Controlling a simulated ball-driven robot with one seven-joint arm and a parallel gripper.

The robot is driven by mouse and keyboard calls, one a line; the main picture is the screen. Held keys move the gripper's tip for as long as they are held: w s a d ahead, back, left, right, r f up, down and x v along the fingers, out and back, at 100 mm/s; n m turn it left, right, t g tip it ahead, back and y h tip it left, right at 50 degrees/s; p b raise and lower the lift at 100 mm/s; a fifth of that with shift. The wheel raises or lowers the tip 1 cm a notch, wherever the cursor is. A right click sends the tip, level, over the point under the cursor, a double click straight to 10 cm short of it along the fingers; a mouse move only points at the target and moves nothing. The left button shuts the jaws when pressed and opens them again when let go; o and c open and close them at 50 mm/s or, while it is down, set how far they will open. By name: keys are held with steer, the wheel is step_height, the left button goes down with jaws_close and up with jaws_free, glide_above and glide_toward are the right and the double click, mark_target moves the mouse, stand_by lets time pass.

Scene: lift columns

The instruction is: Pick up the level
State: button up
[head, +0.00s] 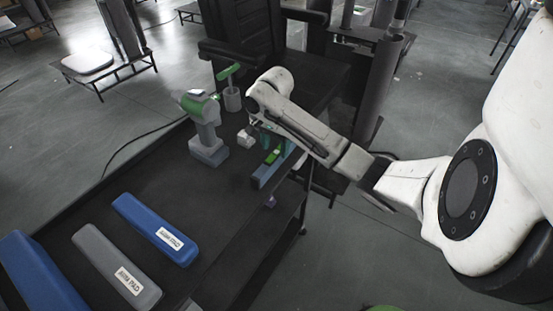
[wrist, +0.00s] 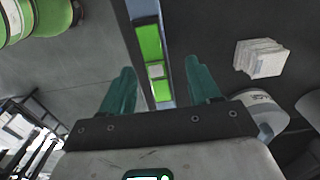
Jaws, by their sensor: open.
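The level (head: 264,175) is a blue bar with green parts, lying near the right edge of the black bench in the head view. In the wrist view the level (wrist: 148,42) runs lengthwise between my fingers, its green faces and a pale middle section showing. My gripper (wrist: 158,68) is open, with one teal finger on each side of the level and no visible contact. In the head view my gripper (head: 276,148) is above the level, and my arm hides part of it. The height gap is hard to judge.
A green and grey drill (head: 204,122) stands left of the level. A grey cup (head: 232,99) with a green-handled tool and a small white block (head: 245,138) are close by. Blue (head: 150,225) and grey (head: 112,262) labelled boxes lie at the front; bench between is clear.

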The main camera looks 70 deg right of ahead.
mark_target(276, 152)
steer(key=f, duration=0.5)
steer(key=shift+s, duration=0.25)
steer(key=shift+r, duration=0.1)
jaws_close()
